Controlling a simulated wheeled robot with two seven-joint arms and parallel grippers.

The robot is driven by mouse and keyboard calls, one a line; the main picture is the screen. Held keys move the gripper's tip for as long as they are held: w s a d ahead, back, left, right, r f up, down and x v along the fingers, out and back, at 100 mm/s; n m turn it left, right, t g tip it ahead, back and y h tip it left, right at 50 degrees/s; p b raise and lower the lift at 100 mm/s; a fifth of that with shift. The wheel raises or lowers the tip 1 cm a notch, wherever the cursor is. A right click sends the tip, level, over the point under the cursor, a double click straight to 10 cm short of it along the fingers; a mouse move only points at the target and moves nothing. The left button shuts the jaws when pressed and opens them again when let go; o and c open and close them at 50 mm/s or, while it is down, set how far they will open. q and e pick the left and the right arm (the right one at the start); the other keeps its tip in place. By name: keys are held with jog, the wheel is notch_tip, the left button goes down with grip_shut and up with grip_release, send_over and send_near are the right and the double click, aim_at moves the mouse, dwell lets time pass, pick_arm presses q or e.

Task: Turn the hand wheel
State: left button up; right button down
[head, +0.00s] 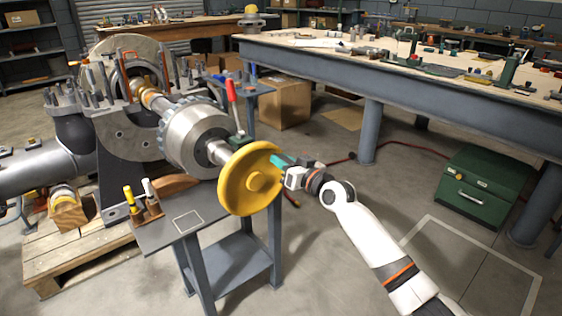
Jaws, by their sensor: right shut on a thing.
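The hand wheel (250,179) is a yellow disc with a raised hub, on the near end of the steel shaft of the split casing machine (130,135). My right gripper (280,163) is at the right edge of the wheel, shut on its rim. The teal fingertips partly hide behind or against the rim. My white right arm reaches in from the lower right. My left gripper is not in view.
A grey metal stand (160,236) with tools in a small wooden block (144,207) is below the wheel. A long workbench (330,62) with tools runs across the back right. A green box (486,185) stands on the floor at right. The floor between is mostly clear.

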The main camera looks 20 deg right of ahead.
jog(key=c, duration=1.2)
grip_release()
jog(key=shift+d+f, duration=0.15)
jog(key=shift+d, duration=0.25)
jog(key=shift+c, duration=0.2)
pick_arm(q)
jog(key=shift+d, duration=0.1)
pick_arm(e)
jog(key=shift+o, duration=0.3)
jog(key=shift+a, duration=0.1)
jog(key=shift+a, duration=0.1)
jog(key=shift+s, duration=0.1)
jog(key=shift+s, duration=0.3)
jog(key=p+v, duration=0.1)
jog(key=v, duration=0.2)
jog(key=shift+s, duration=0.1)
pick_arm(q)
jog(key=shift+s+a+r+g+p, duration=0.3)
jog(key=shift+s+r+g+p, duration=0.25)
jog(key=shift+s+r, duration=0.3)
pick_arm(e)
jog(key=v, duration=0.8)
jog(key=shift+c, duration=0.3)
